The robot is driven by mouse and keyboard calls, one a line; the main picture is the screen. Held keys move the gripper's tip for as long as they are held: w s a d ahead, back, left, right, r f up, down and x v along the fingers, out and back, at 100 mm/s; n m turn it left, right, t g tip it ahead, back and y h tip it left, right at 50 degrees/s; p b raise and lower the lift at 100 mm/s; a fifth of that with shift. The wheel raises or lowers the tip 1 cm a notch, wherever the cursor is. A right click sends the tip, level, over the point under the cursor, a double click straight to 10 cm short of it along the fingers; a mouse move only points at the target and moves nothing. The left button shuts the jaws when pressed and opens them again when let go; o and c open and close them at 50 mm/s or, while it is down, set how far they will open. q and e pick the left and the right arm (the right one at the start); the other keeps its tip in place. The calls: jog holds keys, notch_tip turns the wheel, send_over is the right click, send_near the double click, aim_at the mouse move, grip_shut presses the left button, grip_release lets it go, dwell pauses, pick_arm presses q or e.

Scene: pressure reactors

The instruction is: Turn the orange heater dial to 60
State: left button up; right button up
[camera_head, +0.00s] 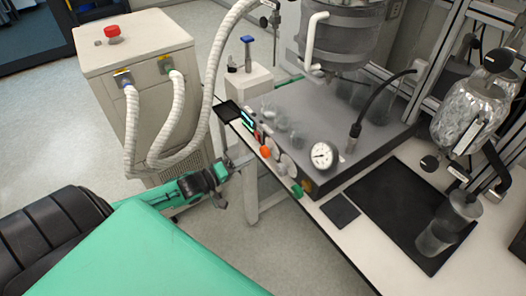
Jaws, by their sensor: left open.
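The orange heater dial (265,152) is a small round knob on the front face of the reactor's grey base (337,118), in the middle of the picture. Its markings are too small to read. My left gripper (228,179) is open and empty, left of the orange dial and lower in the picture, in front of the bench. A gap shows between it and the dial. My left arm, green and black, comes in from the lower left. My right gripper is not in view.
A green knob (297,190) and a white round gauge (323,156) are right of the dial. A small display (247,119) is left of it. A beige cabinet (135,65) with white hoses (205,105) stands at left. A bench leg (247,190) is just right of my left gripper.

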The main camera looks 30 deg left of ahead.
aim_at(262, 153)
pick_arm(q)
jog(key=shift+p+x, duration=0.6)
jog(key=shift+x, duration=3.1)
jog(key=shift+c, duration=0.2)
jog(key=c, duration=0.7)
